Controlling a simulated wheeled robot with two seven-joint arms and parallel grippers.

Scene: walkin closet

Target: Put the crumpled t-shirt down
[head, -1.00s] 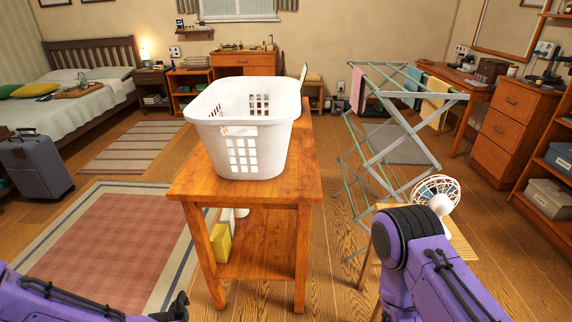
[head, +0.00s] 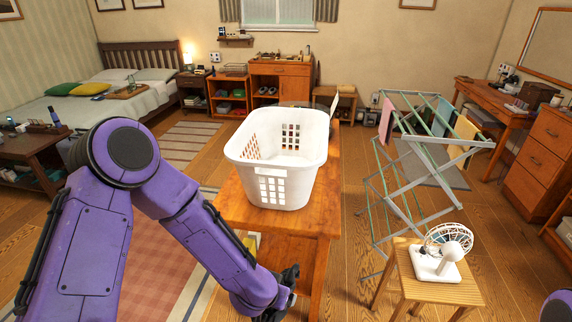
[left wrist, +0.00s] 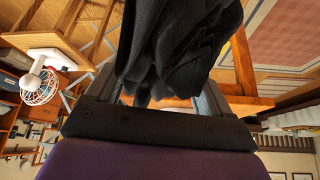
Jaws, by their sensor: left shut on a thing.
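The crumpled t-shirt (left wrist: 178,42) is black and hangs bunched between the fingers of my left gripper (left wrist: 160,92) in the left wrist view. The gripper is shut on it. In the head view my left arm comes in from the left, and the left gripper (head: 282,292) is low in the picture, beside the near end of the wooden table (head: 290,238). Little of the t-shirt can be told apart from the dark gripper there. Of my right arm only a purple piece shows at the lower right corner; the right gripper is out of view.
A white laundry basket (head: 285,188) stands on the table. A small stool (head: 440,288) with a white fan (head: 440,262) is to the right, with a drying rack (head: 410,165) behind it. Bare floor (head: 345,260) shows between table and stool.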

